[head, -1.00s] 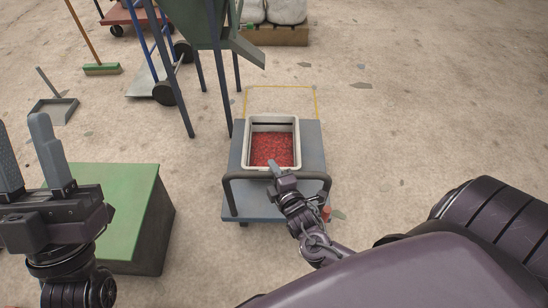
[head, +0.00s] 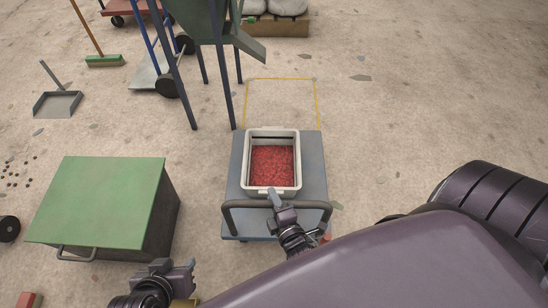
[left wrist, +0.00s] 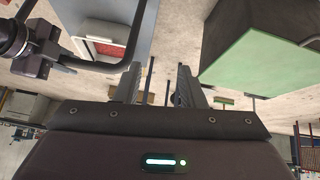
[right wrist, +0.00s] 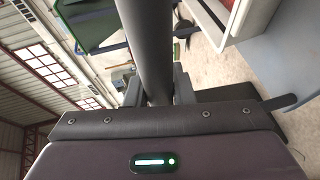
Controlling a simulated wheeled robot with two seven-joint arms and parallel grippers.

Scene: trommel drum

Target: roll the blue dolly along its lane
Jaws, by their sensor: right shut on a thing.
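The blue dolly (head: 314,165) stands on the concrete floor, with its dark handle bar (head: 240,204) on the side towards me. A pale tub (head: 297,180) of red granules (head: 272,165) sits on its deck. My right gripper (head: 276,197) is shut on the handle bar; in the right wrist view the bar (right wrist: 148,40) runs between its fingers. My left gripper (left wrist: 157,84) is open and empty. In the head view it is low, left of the dolly, its fingertips hard to make out. The dolly's wheels are mostly hidden.
A yellow floor outline (head: 282,79) lies beyond the dolly. A green-topped box (head: 100,200) stands to its left. A blue-legged machine with a chute (head: 248,45) stands at the far left of the dolly, one leg close to its corner. Floor to the right is clear.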

